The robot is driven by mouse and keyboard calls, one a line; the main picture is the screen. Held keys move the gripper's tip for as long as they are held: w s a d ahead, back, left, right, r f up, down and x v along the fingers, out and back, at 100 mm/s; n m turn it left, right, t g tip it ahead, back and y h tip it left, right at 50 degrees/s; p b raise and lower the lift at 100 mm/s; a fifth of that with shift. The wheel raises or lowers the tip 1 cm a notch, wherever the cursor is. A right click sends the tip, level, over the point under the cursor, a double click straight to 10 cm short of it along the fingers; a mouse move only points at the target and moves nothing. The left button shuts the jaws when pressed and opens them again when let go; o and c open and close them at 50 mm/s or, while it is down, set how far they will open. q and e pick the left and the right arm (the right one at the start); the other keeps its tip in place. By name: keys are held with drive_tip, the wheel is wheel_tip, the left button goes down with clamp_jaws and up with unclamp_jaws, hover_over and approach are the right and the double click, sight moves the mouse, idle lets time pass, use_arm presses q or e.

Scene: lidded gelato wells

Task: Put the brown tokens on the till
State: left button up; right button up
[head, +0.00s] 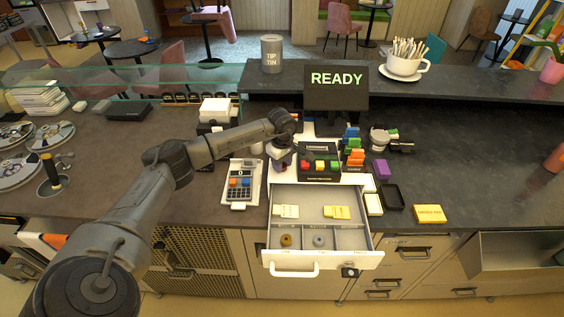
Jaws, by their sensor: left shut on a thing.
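The till has a READY screen (336,79), a dark key unit (320,166) with red, yellow and green keys, and an open white drawer (322,260). A brown ring-shaped token (286,240) lies in the drawer's front left compartment. A grey ring-shaped token (318,241) lies in the compartment beside it. My left gripper (284,160) points down just left of the key unit, above the drawer's back left corner. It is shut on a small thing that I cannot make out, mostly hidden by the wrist. My right gripper is not in view.
Pale and yellow notes (337,212) lie in the drawer's back compartments. A calculator (240,183) sits left of the drawer. A black tray (391,197) and a yellow pack (430,214) lie to its right. The counter farther right is mostly clear.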

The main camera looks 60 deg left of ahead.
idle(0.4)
use_arm(q)
drive_tip(key=shift+f, duration=0.35)
drive_tip(key=o, duration=0.6)
drive_tip(key=shift+o, duration=0.2)
drive_tip(key=o, duration=0.6)
drive_tip(key=shift+c, duration=0.2)
drive_tip(key=shift+r+p, duration=1.4)
drive_tip(key=shift+r, duration=1)
drive_tip(key=shift+r+p, duration=1.05)
drive_tip(key=shift+r, duration=0.55)
